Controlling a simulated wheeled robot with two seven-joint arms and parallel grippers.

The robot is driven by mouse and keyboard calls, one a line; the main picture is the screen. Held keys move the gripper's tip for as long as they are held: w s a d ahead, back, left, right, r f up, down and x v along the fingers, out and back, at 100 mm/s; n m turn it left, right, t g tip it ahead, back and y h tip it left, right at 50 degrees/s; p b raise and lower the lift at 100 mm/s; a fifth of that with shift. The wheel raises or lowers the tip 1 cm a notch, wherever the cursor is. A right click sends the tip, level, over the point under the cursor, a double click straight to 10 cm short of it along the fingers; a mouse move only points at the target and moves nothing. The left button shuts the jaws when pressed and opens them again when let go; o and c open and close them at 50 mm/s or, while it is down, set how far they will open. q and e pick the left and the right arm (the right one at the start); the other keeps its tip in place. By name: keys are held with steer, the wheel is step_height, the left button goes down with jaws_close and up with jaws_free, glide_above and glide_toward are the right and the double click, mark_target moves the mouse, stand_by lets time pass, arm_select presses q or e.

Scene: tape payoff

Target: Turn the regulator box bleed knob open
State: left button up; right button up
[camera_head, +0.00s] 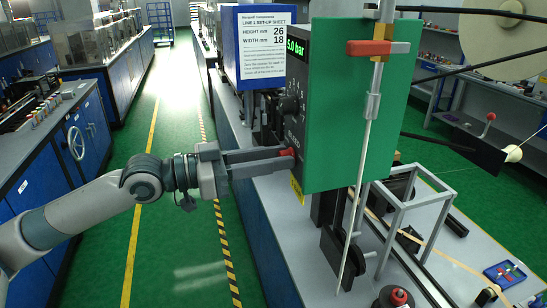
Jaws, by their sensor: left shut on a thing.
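The regulator box (295,105) stands on the bench, its dark front face turned left and its green side panel (340,110) facing me. Its display reads 5.0 bar. A black dial or knob (289,105) sits on the front face above the red bleed knob (287,152), near the word BLEED. My left gripper (283,160) reaches in from the left and is shut on the red knob, which shows between its fingertips. The knob's turn angle cannot be told. My right gripper is not in view.
A set-up sheet (264,42) stands behind the box. A vertical rod with a red clamp (366,48) is in front of the green panel. A metal frame (408,215) and a small blue tray (505,274) are on the bench at right. The green aisle floor (180,235) at left is clear.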

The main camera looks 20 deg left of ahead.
arm_select(q)
steer(key=shift+n, duration=0.3)
steer(key=n+p, duration=0.3)
steer(key=shift+r+n, duration=0.15)
steer(key=shift+n, duration=0.25)
steer(key=n+p, duration=0.3)
steer(key=n, duration=0.1)
steer(key=shift+w+n, duration=0.1)
steer(key=shift+n, duration=0.2)
steer(key=n+p, duration=0.3)
steer(key=n, duration=0.2)
steer(key=shift+a, duration=0.1)
steer(key=shift+f+n+p, duration=0.2)
steer(key=shift+n+p, duration=1.1)
steer(key=shift+n, duration=0.7)
steer(key=o, duration=0.9)
steer(key=shift+c, duration=0.2)
steer(key=shift+o, duration=0.7)
steer(key=shift+w+f, duration=0.1)
